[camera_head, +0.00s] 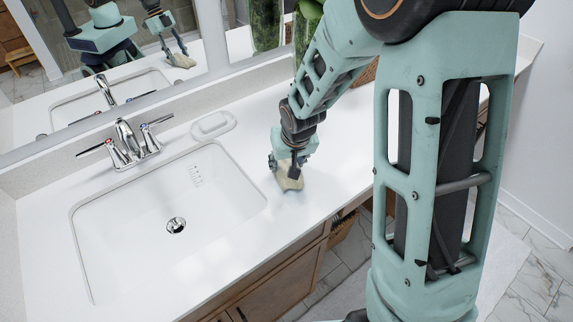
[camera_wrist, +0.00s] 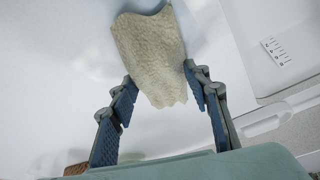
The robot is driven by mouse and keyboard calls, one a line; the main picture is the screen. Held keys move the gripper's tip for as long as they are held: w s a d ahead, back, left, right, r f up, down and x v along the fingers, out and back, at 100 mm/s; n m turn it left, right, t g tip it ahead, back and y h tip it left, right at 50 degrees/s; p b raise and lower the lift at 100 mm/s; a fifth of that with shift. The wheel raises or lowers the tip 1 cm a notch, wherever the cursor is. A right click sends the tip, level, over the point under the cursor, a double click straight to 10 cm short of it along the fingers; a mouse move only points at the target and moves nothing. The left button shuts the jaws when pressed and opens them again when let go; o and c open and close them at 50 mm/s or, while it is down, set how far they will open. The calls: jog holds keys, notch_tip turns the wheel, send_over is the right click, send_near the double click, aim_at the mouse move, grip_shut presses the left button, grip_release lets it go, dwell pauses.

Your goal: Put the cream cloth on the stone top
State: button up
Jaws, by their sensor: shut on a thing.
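The cream cloth (camera_head: 290,182) is at the right of the sink, low over or touching the white stone top (camera_head: 335,150); I cannot tell which. My gripper (camera_head: 286,168) points down at it. In the wrist view the cloth (camera_wrist: 150,55) is crumpled and textured, with its near end between the two blue-padded fingertips (camera_wrist: 160,80). My gripper is shut on it. The stone top also shows in the wrist view (camera_wrist: 50,70), spread around the cloth.
The sink basin (camera_head: 150,235) lies just left of the cloth. The faucet (camera_head: 128,143) and a white soap dish (camera_head: 213,125) stand behind it. Green plants in glass (camera_head: 268,25) stand at the back. Clear top lies right of the cloth.

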jog(key=shift+f, duration=0.1)
jog(key=shift+f, duration=0.1)
jog(key=shift+f, duration=0.15)
jog(key=o, duration=1.1)
jog(key=shift+r, duration=0.25)
jog(key=shift+r, duration=0.25)
jog(key=p+v, duration=0.1)
jog(key=v, duration=1)
jog(key=shift+s+r+p, duration=0.2)
jog(key=shift+p, duration=0.15)
